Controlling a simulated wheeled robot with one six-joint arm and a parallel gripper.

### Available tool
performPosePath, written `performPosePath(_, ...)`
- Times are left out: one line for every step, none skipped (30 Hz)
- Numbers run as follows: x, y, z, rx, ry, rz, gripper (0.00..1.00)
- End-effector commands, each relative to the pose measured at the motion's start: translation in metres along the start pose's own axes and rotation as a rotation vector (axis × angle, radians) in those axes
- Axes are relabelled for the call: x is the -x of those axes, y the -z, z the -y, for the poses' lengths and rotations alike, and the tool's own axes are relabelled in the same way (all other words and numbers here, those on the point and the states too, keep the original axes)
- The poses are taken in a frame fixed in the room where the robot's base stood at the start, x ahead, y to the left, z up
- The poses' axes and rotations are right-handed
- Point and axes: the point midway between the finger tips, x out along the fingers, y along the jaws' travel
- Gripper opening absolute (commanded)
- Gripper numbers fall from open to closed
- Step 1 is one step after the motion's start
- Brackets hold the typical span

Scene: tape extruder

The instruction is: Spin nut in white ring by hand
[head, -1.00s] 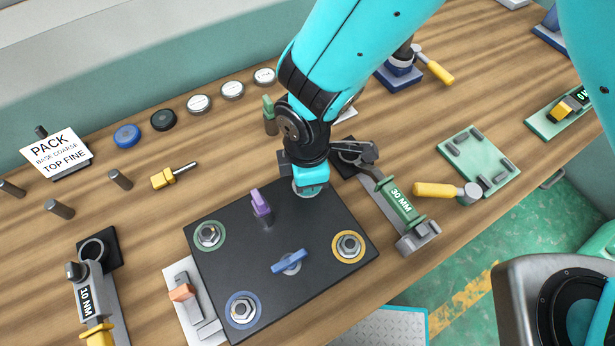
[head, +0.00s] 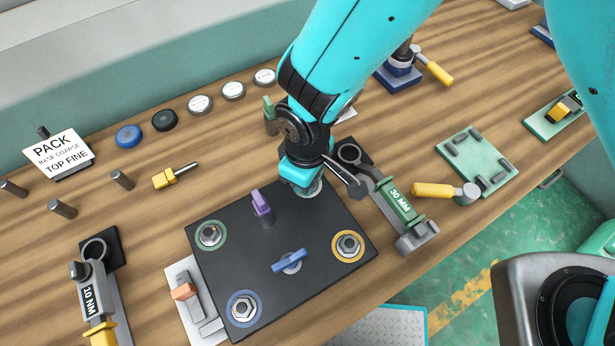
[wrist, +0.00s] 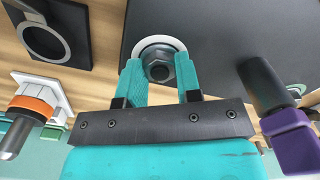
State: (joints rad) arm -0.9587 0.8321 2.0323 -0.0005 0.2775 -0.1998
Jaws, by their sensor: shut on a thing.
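The black plate (head: 230,285) lies on the bench, with nuts in green (head: 210,235), blue (head: 243,308) and yellow (head: 348,246) rings at three corners. The white ring (wrist: 172,42) is at the plate's far corner, and in the head view my gripper mostly covers it. In the wrist view the grey nut (wrist: 183,70) sits on its stud inside the white ring. My gripper (wrist: 160,72) is shut on this nut, a teal finger on each side. In the head view my gripper (head: 310,188) points down at that corner.
A purple-handled clamp (head: 262,203) and a blue handle (head: 289,261) rise from the plate. A 10 NM wrench (head: 90,295) lies at the left.

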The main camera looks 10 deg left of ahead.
Motion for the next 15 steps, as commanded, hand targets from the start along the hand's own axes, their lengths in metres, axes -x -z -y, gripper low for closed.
performPosePath(0.0016,0.0012,-0.0017,-0.049,-0.004,-0.003,0.00)
performPosePath(0.0015,0.0012,-0.0018,-0.074,-0.004,-0.004,0.00)
performPosePath(0.0014,0.0012,-0.0018,-0.097,-0.004,-0.004,0.00)
performPosePath(0.0013,0.0012,-0.0018,-0.107,-0.004,-0.004,0.00)
performPosePath(0.0012,0.0012,-0.0018,-0.114,-0.004,-0.004,0.00)
performPosePath(0.0012,0.0012,-0.0018,-0.116,-0.004,-0.004,0.00)
performPosePath(0.0012,0.0012,-0.0018,-0.116,-0.004,-0.004,0.00)
performPosePath(0.0012,0.0012,-0.0018,-0.115,-0.004,-0.004,0.00)
performPosePath(0.0012,0.0012,-0.0019,-0.114,-0.004,-0.004,0.00)
performPosePath(0.0012,0.0012,-0.0019,-0.114,-0.004,-0.004,0.00)
performPosePath(0.0012,0.0012,-0.0019,-0.114,-0.004,-0.004,0.00)
performPosePath(0.0013,0.0012,-0.0019,-0.120,-0.004,-0.004,0.00)
performPosePath(0.0014,0.0012,-0.0019,-0.132,-0.004,-0.004,0.00)
performPosePath(0.0015,0.0012,-0.0019,-0.156,-0.004,-0.004,0.00)
performPosePath(0.0016,0.0012,-0.0019,-0.201,-0.004,-0.004,0.00)
